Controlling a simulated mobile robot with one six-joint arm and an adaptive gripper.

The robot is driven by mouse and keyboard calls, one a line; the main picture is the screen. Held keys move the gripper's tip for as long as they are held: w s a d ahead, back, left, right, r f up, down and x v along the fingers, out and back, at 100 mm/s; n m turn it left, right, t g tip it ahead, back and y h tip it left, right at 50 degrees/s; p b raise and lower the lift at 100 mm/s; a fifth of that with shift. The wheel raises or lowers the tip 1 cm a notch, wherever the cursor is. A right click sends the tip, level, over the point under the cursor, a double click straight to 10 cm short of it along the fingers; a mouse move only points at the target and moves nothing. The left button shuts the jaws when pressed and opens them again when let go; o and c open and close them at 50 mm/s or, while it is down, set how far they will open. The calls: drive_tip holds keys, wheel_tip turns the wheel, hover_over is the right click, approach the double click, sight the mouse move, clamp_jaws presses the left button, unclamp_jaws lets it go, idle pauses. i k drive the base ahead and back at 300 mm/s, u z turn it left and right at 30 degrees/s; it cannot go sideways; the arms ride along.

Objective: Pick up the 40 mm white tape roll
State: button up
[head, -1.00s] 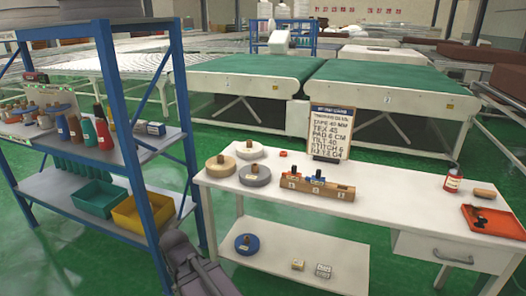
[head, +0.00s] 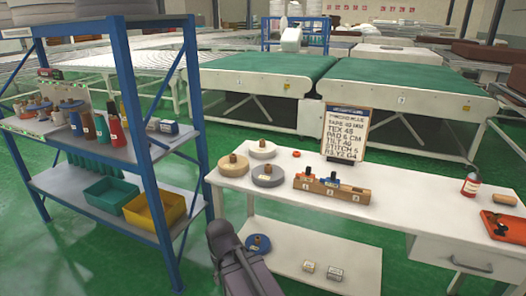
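A white tape roll (head: 262,149) lies flat at the back left of the white table's top. A tan roll (head: 234,165) with a brown peg lies in front of it to the left, and a grey roll (head: 268,175) lies in front of it. A blue roll (head: 258,243) lies on the table's lower shelf, partly behind my arm. The rolls' width marks are too small to read. A dark grey part of my arm (head: 238,265) rises at the bottom, in front of the table's left end. My gripper cannot be made out.
A wooden block (head: 332,187) with small parts stands right of the rolls, before a written board (head: 346,132). A red bottle (head: 471,184) and an orange tray (head: 505,224) are at the table's right. A blue-framed rack (head: 165,160) with bottles and bins stands left. Green floor shows between.

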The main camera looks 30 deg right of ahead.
sight(262, 149)
drive_tip(key=u, duration=0.05)
drive_tip(key=i, duration=1)
drive_tip(key=z, duration=0.05)
